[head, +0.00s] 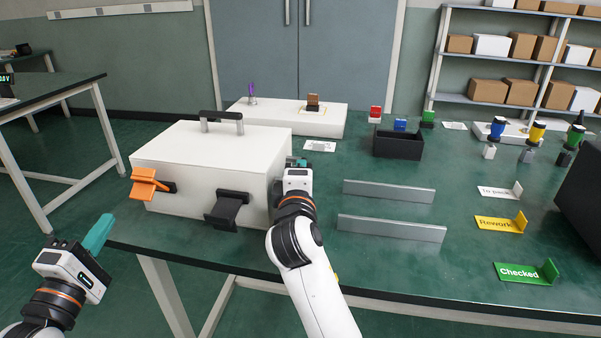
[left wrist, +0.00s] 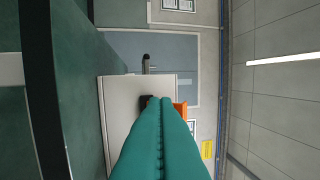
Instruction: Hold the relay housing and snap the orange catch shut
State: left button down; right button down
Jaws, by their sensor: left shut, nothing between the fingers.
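The relay housing (head: 205,165) is a white box with a dark carry handle (head: 222,118) on its lid, at the table's left end. The orange catch (head: 146,184) sticks out from its left front corner on a black mount. A black catch (head: 228,208) sticks out from the front. My left gripper (head: 98,235) is shut and empty, in front of and left of the orange catch, apart from it. In the left wrist view its teal fingers (left wrist: 160,135) partly cover the housing (left wrist: 115,110) and orange catch (left wrist: 181,109). My right gripper (head: 297,163) is at the housing's right side; its fingertips are mostly hidden.
Two grey metal strips (head: 389,191) stand right of my right arm. A black bin (head: 398,147) and a white platform (head: 290,115) stand behind. Label stands, including a green one (head: 525,272), are at the right. Free floor lies left of the table.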

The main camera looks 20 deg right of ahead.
aim_at(149, 188)
jog(key=shift+f, duration=0.15)
pick_arm(q)
jog(key=shift+w+d+r+m+g+h, duration=0.15)
jog(key=shift+w+d+m+g, duration=0.15)
jog(key=shift+d+g, duration=0.45)
jog(key=shift+w+d+f+m+g+h, duration=0.1)
jog(key=shift+w+d+m+g+h, duration=0.25)
jog(key=shift+d, duration=0.75)
jog(key=shift+w+d+r+m+g, duration=0.15)
jog(key=shift+w+d+g, duration=0.35)
jog(key=shift+d, duration=0.45)
jog(key=shift+w+d+r, duration=0.1)
jog(key=shift+r, duration=0.55)
